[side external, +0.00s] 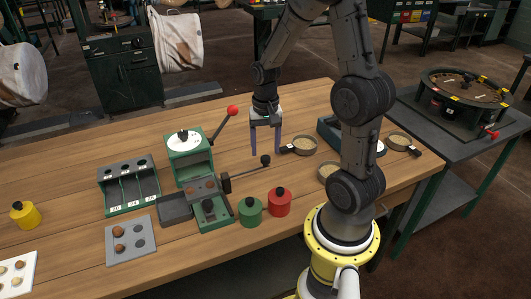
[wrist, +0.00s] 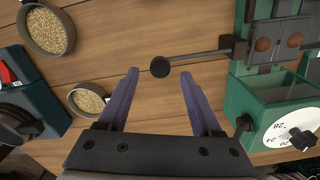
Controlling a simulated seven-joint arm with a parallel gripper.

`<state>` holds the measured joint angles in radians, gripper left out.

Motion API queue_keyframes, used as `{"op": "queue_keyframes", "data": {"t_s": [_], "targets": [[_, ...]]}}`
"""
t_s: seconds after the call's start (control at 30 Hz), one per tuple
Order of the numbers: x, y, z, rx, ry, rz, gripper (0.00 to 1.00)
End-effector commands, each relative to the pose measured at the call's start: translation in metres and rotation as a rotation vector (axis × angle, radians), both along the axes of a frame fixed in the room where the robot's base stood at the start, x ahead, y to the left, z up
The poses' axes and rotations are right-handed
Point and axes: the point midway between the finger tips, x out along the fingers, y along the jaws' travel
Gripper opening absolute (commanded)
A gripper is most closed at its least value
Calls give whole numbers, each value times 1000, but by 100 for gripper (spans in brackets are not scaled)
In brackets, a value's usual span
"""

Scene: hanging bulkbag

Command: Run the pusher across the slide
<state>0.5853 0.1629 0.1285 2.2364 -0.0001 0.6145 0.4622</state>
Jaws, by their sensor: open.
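The pusher is a thin dark rod with a round black knob (side external: 265,160). In the wrist view its knob (wrist: 160,67) and rod (wrist: 198,54) point out from the slide. The slide (side external: 203,187) is a grey plate with brown balls in its pockets, on the green machine; it also shows in the wrist view (wrist: 288,41). My gripper (side external: 265,152) is open and empty, pointing down above the table. In the wrist view the knob appears midway between its fingertips (wrist: 160,74), just ahead of them. I cannot tell whether they touch it.
The green machine with a white dial (side external: 184,141) has a red-knobbed lever (side external: 232,111). Green (side external: 250,211) and red (side external: 279,202) canisters stand near the rod. Pans of grain (side external: 303,145) lie to the right. A three-bay green rack (side external: 129,187) stands left.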

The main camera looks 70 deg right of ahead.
Motion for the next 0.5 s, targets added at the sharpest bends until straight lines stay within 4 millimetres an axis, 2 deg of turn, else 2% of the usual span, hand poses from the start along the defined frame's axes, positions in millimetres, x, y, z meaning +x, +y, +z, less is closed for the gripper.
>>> {"op": "queue_keyframes", "data": {"t_s": [0.1,0.2,0.5], "targets": [[0,0,-15,2,3,0,66],[0,0,-22,1,2,0,66],[0,0,-26,0,0,0,66]]}}
